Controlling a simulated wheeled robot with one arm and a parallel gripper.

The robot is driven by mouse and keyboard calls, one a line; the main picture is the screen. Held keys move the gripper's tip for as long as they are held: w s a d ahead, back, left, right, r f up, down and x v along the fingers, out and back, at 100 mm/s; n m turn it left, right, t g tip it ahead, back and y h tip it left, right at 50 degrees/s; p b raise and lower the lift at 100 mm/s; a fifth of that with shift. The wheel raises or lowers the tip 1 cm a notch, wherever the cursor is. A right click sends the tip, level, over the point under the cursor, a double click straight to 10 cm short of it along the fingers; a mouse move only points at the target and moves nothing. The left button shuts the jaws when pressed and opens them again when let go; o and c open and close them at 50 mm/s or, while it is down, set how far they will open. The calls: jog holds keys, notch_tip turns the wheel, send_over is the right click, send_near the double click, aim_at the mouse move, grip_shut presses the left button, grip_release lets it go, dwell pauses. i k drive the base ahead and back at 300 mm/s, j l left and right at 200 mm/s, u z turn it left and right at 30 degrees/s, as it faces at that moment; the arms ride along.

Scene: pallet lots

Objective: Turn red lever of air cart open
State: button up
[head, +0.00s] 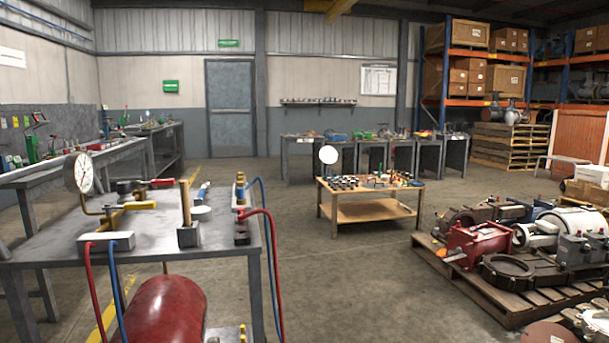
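The air cart (232,222) stands close at the left, a grey metal table with a red tank (165,312) in front of and below its top. A red lever (163,183) lies about level over the tabletop, between a round white pressure gauge (79,173) and an upright brass-coloured post (186,205). A yellow lever (135,205) sits just below it, and a blue lever (203,191) stands tilted to the right of the post. Red and blue hoses run down from the cart. My gripper is not in view.
A low wooden table (340,211) with small parts stands mid-floor. A pallet (512,308) with heavy valves and a red housing (478,243) is at the right. Workbenches (40,178) line the left. The concrete floor (335,275) between cart and pallet is clear.

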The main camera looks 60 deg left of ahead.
aim_at(162, 181)
jog(key=u, duration=0.5)
jog(key=j+u, duration=0.1)
jog(key=u, duration=1.85)
jog(key=i+u, duration=0.1)
jog(key=u, duration=0.4)
jog(key=i+l+u, duration=0.1)
jog(key=i+l, duration=0.25)
jog(key=l, duration=0.25)
jog(key=i+l+u, duration=0.15)
jog(key=l, duration=0.2)
jog(key=i+l, duration=0.25)
jog(key=i+l+u, duration=0.15)
jog(key=l, duration=0.25)
jog(key=i+l, duration=0.15)
jog(key=l, duration=0.2)
jog(key=i+l+u, duration=0.15)
jog(key=l, duration=0.2)
